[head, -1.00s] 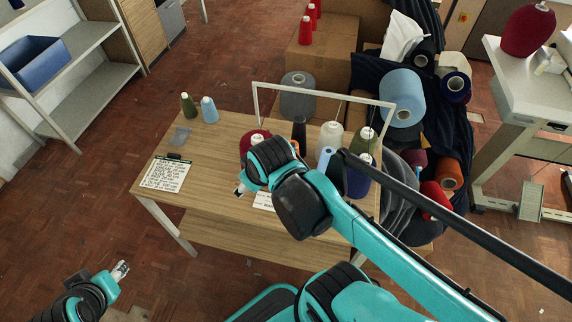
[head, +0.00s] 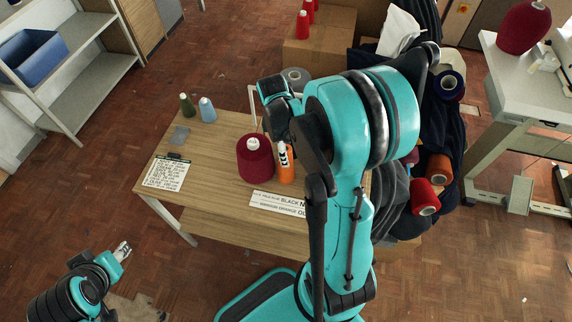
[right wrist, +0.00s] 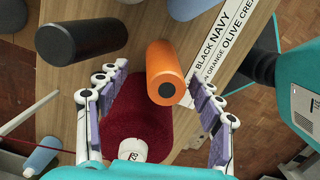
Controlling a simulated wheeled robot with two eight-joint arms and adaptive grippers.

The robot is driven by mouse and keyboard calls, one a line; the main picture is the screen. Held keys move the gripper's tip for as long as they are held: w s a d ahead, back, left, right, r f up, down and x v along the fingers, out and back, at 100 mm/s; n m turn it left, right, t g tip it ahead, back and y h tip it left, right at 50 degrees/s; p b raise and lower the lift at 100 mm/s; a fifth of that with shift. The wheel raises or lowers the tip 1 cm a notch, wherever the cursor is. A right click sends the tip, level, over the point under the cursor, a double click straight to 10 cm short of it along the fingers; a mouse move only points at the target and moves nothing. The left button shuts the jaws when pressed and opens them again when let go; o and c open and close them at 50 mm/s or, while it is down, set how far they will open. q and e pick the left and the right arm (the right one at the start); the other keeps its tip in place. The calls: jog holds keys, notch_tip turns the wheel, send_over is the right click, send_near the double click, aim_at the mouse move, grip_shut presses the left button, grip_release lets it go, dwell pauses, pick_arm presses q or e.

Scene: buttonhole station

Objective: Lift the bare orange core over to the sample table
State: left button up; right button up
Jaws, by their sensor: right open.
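The bare orange core (head: 287,174) stands on the wooden table (head: 213,150), just right of a dark red cone. It also shows in the right wrist view (right wrist: 163,66), between the spread fingers. My right gripper (head: 283,155) is open with its fingers around the core; a gap shows on both sides of it in the right wrist view (right wrist: 158,78). My left gripper (head: 123,252) is far from the core, over the floor at lower left, too small to tell open or shut. I cannot tell which surface is the sample table.
The dark red cone (head: 255,160) is close beside the core. A black core (right wrist: 85,38) lies left of it in the wrist view. A label strip (head: 280,204) lies in front. Green (head: 187,104) and blue (head: 207,109) cones stand near the left corner; bare wood lies between.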

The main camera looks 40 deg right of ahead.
jog(key=f+b, duration=0.1)
jog(key=f, duration=0.1)
jog(key=s+f, duration=0.1)
jog(key=f, duration=0.1)
jog(key=shift+b, duration=0.35)
jog(key=shift+w+d+f, duration=0.1)
jog(key=shift+f, duration=0.15)
jog(key=shift+r, duration=0.1)
jog(key=c, duration=1.1)
jog(key=shift+o, duration=0.2)
